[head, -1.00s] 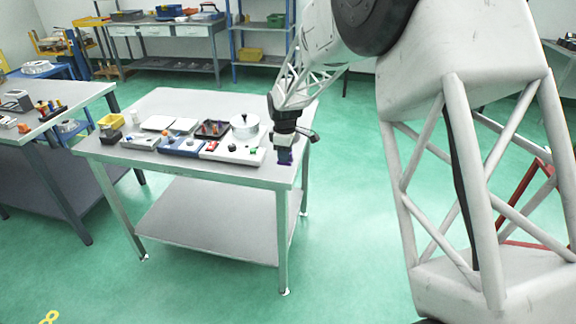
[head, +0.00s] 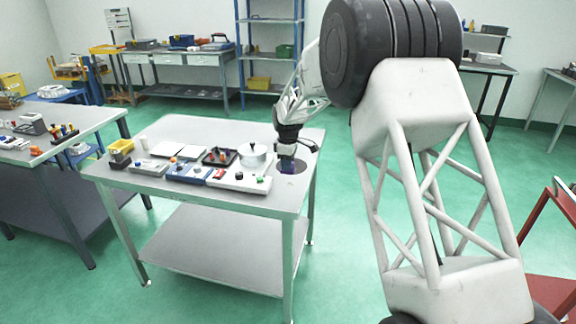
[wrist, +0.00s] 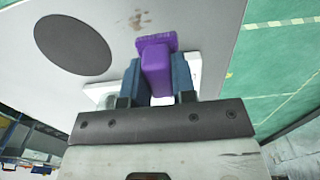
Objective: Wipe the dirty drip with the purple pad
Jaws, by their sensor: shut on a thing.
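The purple pad (wrist: 157,58) is a block with a wider flat end, held between the blue fingers of my gripper (wrist: 158,80) in the wrist view. Whether the pad touches the table cannot be told. The dirty drip (wrist: 139,19) is a brown smear of several spots on the grey tabletop, just beyond the pad's flat end in the wrist view. I cannot make it out in the head view.
A dark round disc (wrist: 73,45) lies on the tabletop, left of the drip in the wrist view. The table's right edge (head: 313,165) is close.

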